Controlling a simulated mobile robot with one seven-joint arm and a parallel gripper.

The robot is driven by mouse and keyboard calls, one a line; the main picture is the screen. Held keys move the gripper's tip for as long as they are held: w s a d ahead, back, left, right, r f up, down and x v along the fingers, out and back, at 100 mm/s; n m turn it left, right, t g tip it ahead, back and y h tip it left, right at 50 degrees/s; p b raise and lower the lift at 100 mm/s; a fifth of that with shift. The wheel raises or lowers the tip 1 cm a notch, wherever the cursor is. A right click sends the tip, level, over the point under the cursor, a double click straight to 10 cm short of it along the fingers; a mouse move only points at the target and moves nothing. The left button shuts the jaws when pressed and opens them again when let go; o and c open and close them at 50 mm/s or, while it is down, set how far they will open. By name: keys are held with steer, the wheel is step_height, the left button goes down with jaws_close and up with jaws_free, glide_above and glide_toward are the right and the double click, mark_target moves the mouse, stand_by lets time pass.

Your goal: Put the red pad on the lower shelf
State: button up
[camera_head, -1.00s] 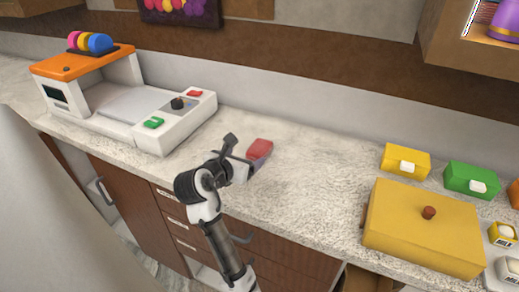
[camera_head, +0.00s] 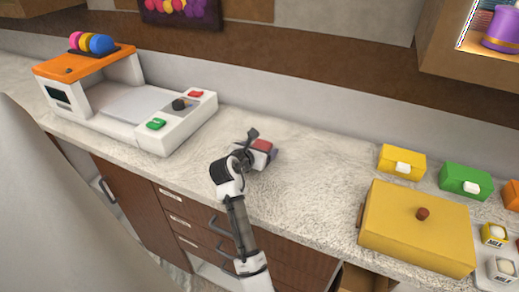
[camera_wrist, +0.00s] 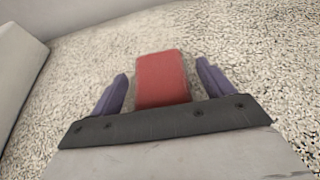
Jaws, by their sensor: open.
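The red pad (camera_head: 262,145) lies on the speckled counter, right of the white machine. In the wrist view the red pad (camera_wrist: 163,78) sits between the two purple fingers of my gripper (camera_wrist: 165,88), with a gap on each side. My gripper (camera_head: 261,153) is open and low over the counter, at the pad. The arm hides part of the pad in the head view. I cannot tell which place is the lower shelf; an open shelf space (camera_head: 362,278) shows under the counter at the bottom.
A white machine with an orange top (camera_head: 150,105) stands left on the counter (camera_head: 310,185). A large yellow box (camera_head: 418,228) with a brown knob, a small yellow box (camera_head: 401,160) and a green box (camera_head: 465,180) stand right. Brown drawers (camera_head: 185,225) with handles are below. The counter between is clear.

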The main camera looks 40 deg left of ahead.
steer(key=shift+c, duration=0.4)
steer(key=c, duration=1.1)
steer(key=shift+o, duration=0.2)
